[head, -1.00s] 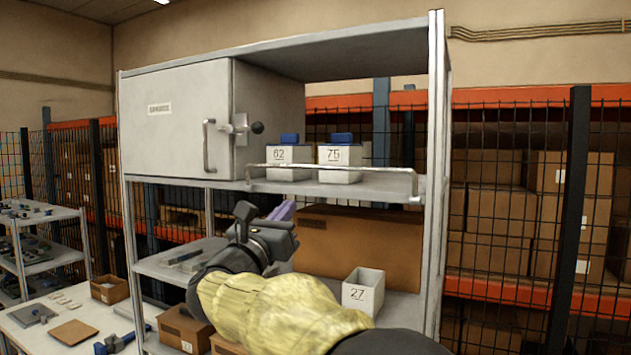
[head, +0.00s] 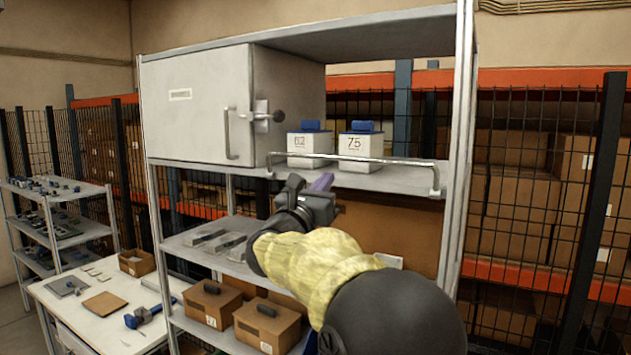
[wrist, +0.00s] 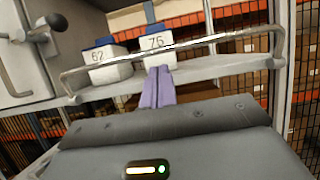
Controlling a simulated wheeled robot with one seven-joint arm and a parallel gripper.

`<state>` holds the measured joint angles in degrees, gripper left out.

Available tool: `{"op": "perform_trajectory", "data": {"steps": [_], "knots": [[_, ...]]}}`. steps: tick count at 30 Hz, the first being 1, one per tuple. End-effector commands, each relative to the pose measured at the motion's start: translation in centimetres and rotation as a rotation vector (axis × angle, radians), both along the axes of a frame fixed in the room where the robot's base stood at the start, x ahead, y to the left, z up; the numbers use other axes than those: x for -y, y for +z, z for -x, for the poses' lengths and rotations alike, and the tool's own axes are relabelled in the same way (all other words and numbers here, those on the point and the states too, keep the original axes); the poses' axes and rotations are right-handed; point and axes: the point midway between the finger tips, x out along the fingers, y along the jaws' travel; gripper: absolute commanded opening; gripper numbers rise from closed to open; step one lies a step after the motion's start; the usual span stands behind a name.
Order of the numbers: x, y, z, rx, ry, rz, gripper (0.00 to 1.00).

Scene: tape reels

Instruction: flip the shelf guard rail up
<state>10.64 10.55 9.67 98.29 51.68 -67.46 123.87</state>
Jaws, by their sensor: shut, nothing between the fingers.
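The guard rail (head: 385,160) is a thin metal bar along the front edge of the upper shelf (head: 400,182). Its bar stands a little above the shelf edge, in front of two white boxes. It also crosses the wrist view (wrist: 215,40). My gripper (head: 322,182) has purple fingers, which are shut and empty. In the head view it is just below the shelf edge, under the rail's left half. In the wrist view the fingertips (wrist: 158,72) point toward the rail from below, and I cannot tell whether they touch it.
A grey cabinet (head: 200,105) with a handle and knob is at left. A shelf post (head: 460,150) rises at right. Brown boxes (head: 266,325) sit lower.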

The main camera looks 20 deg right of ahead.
Motion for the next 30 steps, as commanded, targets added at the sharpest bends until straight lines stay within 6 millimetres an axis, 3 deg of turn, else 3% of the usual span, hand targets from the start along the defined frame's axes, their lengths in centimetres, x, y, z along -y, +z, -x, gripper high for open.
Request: {"op": "perform_trajectory", "data": {"steps": [3,15,30], "knots": [[1.4,1.2,-0.9,0.0,-0.003,0.0,0.0],[4.4,2.6,-3.1,-0.001,-0.001,-0.001,0.0],[4.9,2.5,-3.3,0.0,-0.003,-0.002,0.0]]}}
